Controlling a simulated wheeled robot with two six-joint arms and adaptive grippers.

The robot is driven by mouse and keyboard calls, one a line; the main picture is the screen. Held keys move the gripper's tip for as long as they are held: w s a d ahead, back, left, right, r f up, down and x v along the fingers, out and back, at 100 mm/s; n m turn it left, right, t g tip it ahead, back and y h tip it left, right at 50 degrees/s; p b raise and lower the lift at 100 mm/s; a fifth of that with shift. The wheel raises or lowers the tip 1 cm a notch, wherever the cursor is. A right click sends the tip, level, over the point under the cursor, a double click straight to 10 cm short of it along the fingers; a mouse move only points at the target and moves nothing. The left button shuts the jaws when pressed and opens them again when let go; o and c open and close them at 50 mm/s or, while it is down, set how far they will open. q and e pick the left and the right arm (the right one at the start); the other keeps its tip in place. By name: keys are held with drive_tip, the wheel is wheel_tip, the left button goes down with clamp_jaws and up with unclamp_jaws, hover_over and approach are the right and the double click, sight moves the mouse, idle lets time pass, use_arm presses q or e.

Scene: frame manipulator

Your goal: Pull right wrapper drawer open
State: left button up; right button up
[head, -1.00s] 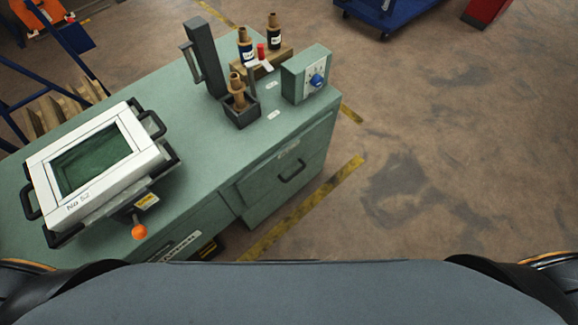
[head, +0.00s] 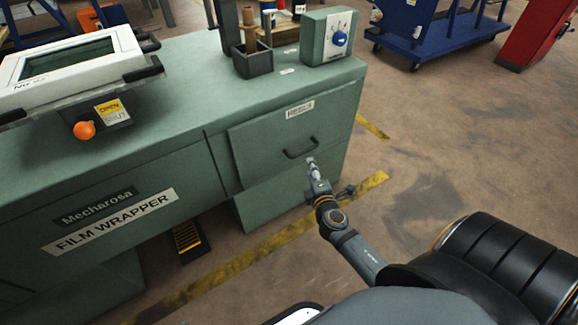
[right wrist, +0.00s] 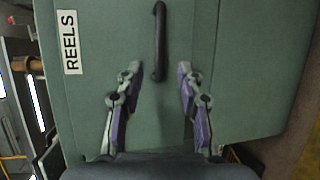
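The right wrapper drawer (head: 270,139) is a green front panel on the right end of the film wrapper cabinet, and it looks shut. Its dark bar handle (head: 300,148) sits in the middle of the front. In the right wrist view the handle (right wrist: 159,42) stands upright in the picture, beside a white REELS label (right wrist: 70,42). My right gripper (head: 312,165) is just in front of the handle. In the right wrist view its fingers (right wrist: 160,80) are spread apart with nothing between the tips, and the handle lies beyond them, between their lines. My left gripper is not in view.
The floor right of the cabinet is clear; a blue cart (head: 440,40) stands farther back.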

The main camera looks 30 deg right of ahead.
sight(305, 150)
drive_tip(key=b+x, duration=0.1)
drive_tip(key=x, duration=0.9)
drive_tip(key=shift+w+d+f, duration=0.1)
drive_tip(key=shift+w+d, duration=0.1)
drive_tip(key=shift+w, duration=0.05)
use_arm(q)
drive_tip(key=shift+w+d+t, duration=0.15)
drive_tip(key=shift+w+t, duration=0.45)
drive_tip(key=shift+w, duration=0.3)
use_arm(e)
clamp_jaws()
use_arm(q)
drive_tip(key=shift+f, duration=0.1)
